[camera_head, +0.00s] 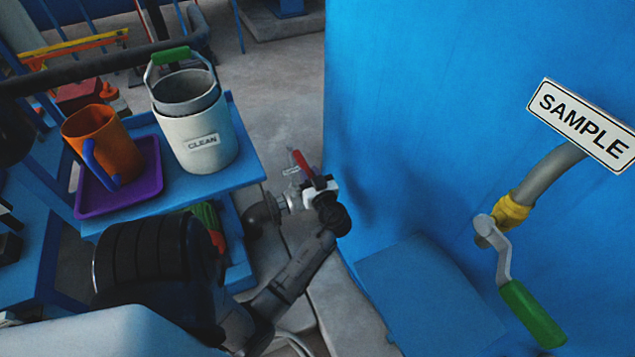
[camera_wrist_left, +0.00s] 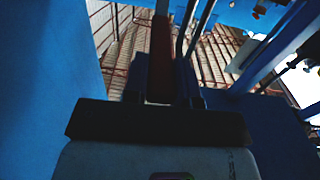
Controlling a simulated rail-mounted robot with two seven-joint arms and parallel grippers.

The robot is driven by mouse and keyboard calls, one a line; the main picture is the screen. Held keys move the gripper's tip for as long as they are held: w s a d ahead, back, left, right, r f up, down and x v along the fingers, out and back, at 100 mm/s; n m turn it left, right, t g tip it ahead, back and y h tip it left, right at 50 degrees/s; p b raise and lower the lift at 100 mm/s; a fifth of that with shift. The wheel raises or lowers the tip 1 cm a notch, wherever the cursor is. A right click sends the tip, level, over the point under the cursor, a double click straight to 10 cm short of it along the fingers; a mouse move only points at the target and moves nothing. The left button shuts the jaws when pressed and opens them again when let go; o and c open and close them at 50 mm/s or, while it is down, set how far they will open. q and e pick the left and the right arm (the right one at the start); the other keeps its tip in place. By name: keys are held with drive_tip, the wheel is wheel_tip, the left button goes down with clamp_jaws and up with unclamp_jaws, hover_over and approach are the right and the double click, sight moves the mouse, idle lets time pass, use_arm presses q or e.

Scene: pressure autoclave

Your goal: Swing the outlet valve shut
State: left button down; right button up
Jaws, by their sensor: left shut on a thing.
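A valve with a red lever (camera_head: 301,163) sits on a grey metal pipe elbow (camera_head: 262,212) beside the blue cabinet, with a small white tag too small to read. I take it to be the outlet valve. My left gripper (camera_head: 320,190) is at this valve, shut on the red lever. In the left wrist view the red lever (camera_wrist_left: 162,50) stands between the fingers (camera_wrist_left: 162,82) and points away from them. The gripper hides part of the valve body. My right gripper is not in view.
A blue cabinet (camera_head: 400,120) fills the right, with a SAMPLE sign (camera_head: 583,125), a bent pipe and a green-handled valve (camera_head: 532,314). On a blue shelf left stand a white CLEAN bucket (camera_head: 195,145) and an orange mug (camera_head: 103,142) on a purple tray (camera_head: 145,190).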

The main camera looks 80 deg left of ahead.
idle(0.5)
use_arm(q)
drive_tip(key=c, duration=1.3)
unclamp_jaws()
drive_tip(key=shift+w, duration=0.1)
drive_tip(key=o, duration=0.4)
drive_tip(key=shift+w+a, duration=0.1)
drive_tip(key=shift+d, duration=0.25)
drive_tip(key=d+p, duration=0.1)
drive_tip(key=d, duration=0.2)
drive_tip(key=w+d, duration=0.1)
drive_tip(key=d, duration=0.3)
drive_tip(key=shift+w+p, duration=0.2)
drive_tip(key=shift+p, duration=0.2)
